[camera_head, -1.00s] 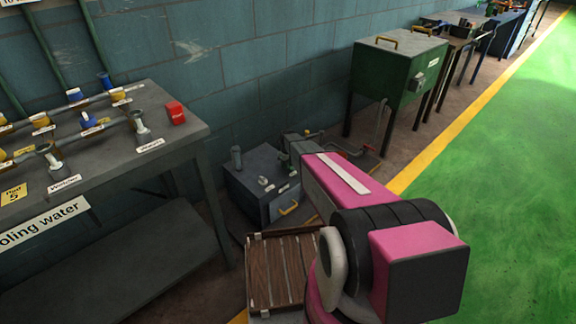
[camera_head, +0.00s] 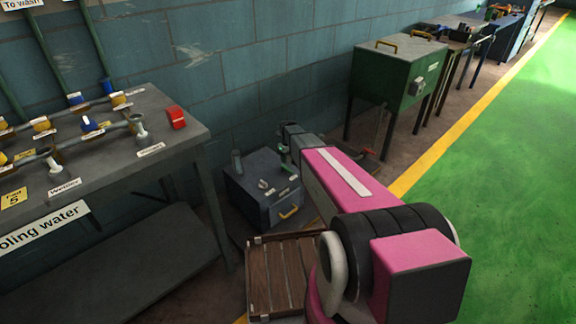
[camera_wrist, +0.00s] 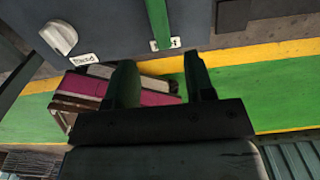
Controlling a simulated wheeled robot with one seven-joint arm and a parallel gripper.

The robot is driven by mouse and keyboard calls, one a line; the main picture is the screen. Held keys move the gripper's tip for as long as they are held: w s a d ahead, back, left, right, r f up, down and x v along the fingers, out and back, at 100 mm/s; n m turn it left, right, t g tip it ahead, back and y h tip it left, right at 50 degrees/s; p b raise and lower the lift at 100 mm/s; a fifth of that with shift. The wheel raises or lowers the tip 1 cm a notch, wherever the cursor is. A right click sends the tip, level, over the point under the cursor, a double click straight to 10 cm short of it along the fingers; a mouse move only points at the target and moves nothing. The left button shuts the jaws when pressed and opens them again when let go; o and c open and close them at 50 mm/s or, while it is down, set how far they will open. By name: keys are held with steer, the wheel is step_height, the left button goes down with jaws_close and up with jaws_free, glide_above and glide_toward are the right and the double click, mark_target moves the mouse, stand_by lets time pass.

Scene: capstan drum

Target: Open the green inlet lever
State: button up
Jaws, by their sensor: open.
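The green lever (camera_wrist: 159,20) shows in the wrist view as a straight green bar at the top centre, against the dark face of a box, with a small white label at its lower end. My gripper (camera_wrist: 162,78) is open and empty; its two dark fingers stand apart below the lever, one on each side of its line. The lever does not appear to be between the fingers. In the head view my arm reaches toward the dark blue-grey box (camera_head: 249,192), and my gripper is too small and hidden there to read.
A grey bench (camera_head: 170,143) with valves stands left, a green cabinet (camera_head: 392,75) behind. The green floor (camera_head: 500,190) is clear.

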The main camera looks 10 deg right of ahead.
step_height(320, 180, up, 3)
steer(key=shift+r, duration=0.15)
stand_by(0.3)
steer(key=s+r+n, duration=0.4)
steer(key=s+n, duration=0.5)
steer(key=s, duration=0.2)
steer(key=s+d+r+n, duration=0.1)
steer(key=s+r+n, duration=0.3)
steer(key=s+n, duration=0.6)
steer(key=s+r+n, duration=0.4)
steer(key=s+n, duration=0.6)
steer(key=s, duration=0.1)
steer(key=shift+s+d, duration=0.25)
steer(key=shift+s, duration=0.15)
stand_by(0.4)
